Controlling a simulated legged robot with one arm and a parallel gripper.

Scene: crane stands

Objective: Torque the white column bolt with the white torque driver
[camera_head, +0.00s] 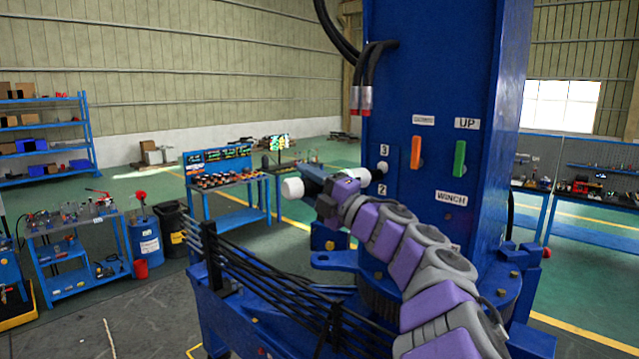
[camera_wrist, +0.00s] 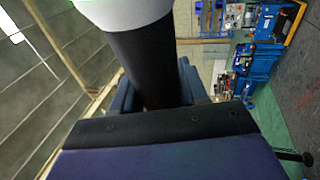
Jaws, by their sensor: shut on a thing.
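The white torque driver (camera_head: 293,187) is held crosswise in my gripper (camera_head: 318,180), left of the blue column (camera_head: 430,90). Its large white end sticks out to the left, and a white part (camera_head: 358,176) shows on the column side. In the wrist view, the driver's white end (camera_wrist: 125,12) and black shaft (camera_wrist: 148,65) rise from between the blue jaws of my gripper (camera_wrist: 160,90). The driver's tip side points at the column near labels 3 and 2. A small pale bolt head (camera_head: 382,167) shows there; I cannot tell whether the tip touches it.
The column carries an orange handle (camera_head: 416,153), a green handle (camera_head: 459,159) and a WINCH label (camera_head: 451,198). Black hoses (camera_head: 368,75) hang on its upper left side. Black rods (camera_head: 275,270) lie along the blue base. Blue work carts (camera_head: 228,190) stand farther off at left.

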